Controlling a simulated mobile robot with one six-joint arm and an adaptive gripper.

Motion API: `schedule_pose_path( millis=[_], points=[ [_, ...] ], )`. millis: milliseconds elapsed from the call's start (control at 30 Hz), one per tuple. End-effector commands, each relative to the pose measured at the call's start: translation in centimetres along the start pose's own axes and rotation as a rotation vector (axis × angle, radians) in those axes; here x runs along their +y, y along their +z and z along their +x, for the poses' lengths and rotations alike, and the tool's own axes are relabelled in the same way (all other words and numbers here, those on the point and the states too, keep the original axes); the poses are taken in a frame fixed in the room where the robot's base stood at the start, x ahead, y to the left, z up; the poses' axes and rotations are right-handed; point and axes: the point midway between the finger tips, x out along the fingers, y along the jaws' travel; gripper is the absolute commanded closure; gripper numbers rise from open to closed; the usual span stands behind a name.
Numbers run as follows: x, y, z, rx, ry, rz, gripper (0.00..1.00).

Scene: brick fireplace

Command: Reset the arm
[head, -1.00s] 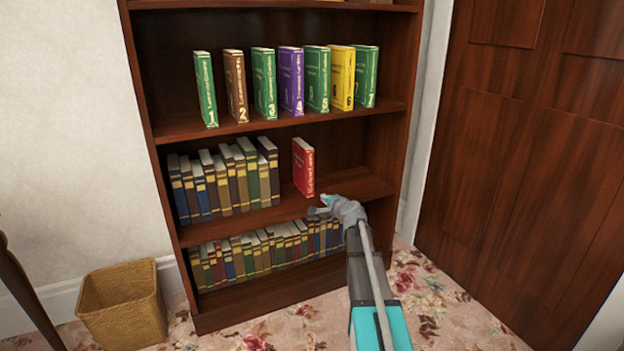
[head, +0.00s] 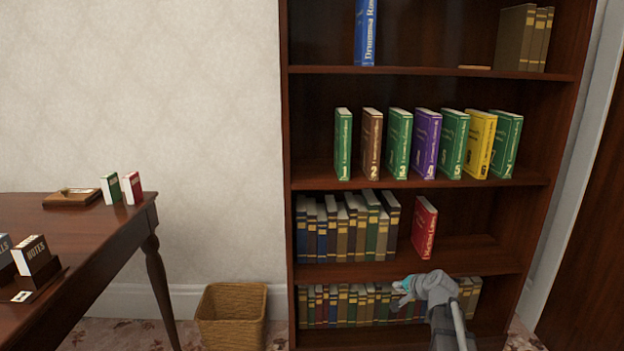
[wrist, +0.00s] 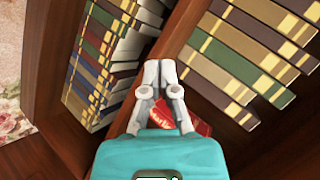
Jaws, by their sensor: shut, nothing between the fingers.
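My gripper (head: 403,291) is in front of the bookcase in the head view, level with the lower shelves and below a red book (head: 424,228). In the wrist view, my gripper (wrist: 160,88) has its two grey fingers together with nothing between them. The red book (wrist: 192,121) shows partly there, behind the fingers and the teal wrist part. The red book stands upright on the third shelf, apart from the row to its left.
The bookcase (head: 286,180) holds numbered books (head: 427,145) above and rows of old books (head: 345,228) lower down. A wicker basket (head: 230,318) stands left of it. A wooden table (head: 85,235) with small boxes is at the left. A wooden door (head: 590,250) is at the right.

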Motion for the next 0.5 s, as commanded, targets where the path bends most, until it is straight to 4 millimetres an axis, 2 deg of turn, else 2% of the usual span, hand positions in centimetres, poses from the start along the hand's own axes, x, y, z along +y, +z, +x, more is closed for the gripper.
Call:
schedule_pose_path(
  millis=[33, 200, 300, 500],
  points=[
    [-1.1, 2.8, -1.7, -0.060, 0.049, -0.072, 1.00],
    [-1.0, 10.2, -5.2, -0.261, 0.236, -0.310, 1.00],
    [-0.6, 13.7, -7.7, -0.367, 0.344, -0.431, 1.00],
    [0.4, 17.6, -11.9, -0.516, 0.503, -0.587, 1.00]
  ],
)
